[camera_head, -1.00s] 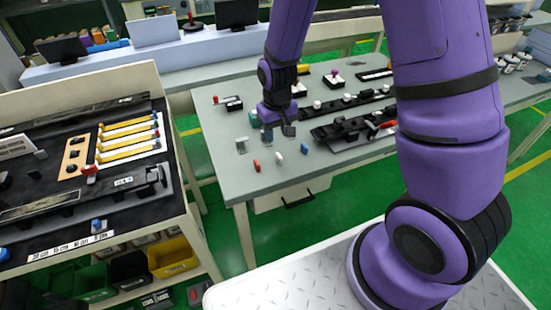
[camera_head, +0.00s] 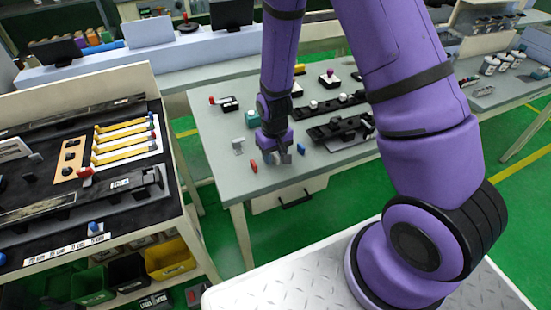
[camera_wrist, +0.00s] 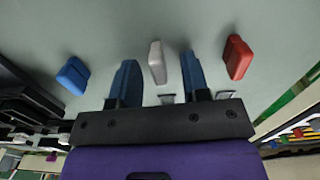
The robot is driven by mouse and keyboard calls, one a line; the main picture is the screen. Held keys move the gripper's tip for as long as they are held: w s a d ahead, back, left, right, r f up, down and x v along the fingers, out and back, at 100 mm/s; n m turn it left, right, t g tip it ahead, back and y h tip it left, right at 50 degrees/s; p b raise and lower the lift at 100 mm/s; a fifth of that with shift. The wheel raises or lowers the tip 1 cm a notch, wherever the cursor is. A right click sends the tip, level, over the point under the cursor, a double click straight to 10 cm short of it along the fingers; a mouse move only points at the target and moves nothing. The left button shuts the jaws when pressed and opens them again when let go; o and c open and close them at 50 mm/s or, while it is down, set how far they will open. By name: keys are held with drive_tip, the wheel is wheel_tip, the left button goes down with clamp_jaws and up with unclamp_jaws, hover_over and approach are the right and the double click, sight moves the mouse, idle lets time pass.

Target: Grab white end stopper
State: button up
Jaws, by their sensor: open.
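The white end stopper (camera_wrist: 157,62) stands on the grey table, and in the wrist view it lies between my two fingers, near their tips, with gaps on both sides. My gripper (camera_wrist: 157,75) is open and points down at the table. In the head view my gripper (camera_head: 276,156) is low over the table near its front edge and hides the white stopper. A red stopper (camera_wrist: 237,57) is just outside one finger. A blue stopper (camera_wrist: 72,75) is farther out past the other finger. The red stopper (camera_head: 253,166) and blue stopper (camera_head: 301,149) flank my gripper in the head view.
The grey table (camera_head: 215,180) has black rail assemblies (camera_head: 338,128) behind and right of my gripper. A small grey piece (camera_head: 238,146) and a teal block (camera_head: 252,118) stand close by on the left. The table's front left is clear.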

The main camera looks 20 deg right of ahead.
clamp_jaws()
drive_tip(key=shift+r, duration=0.1)
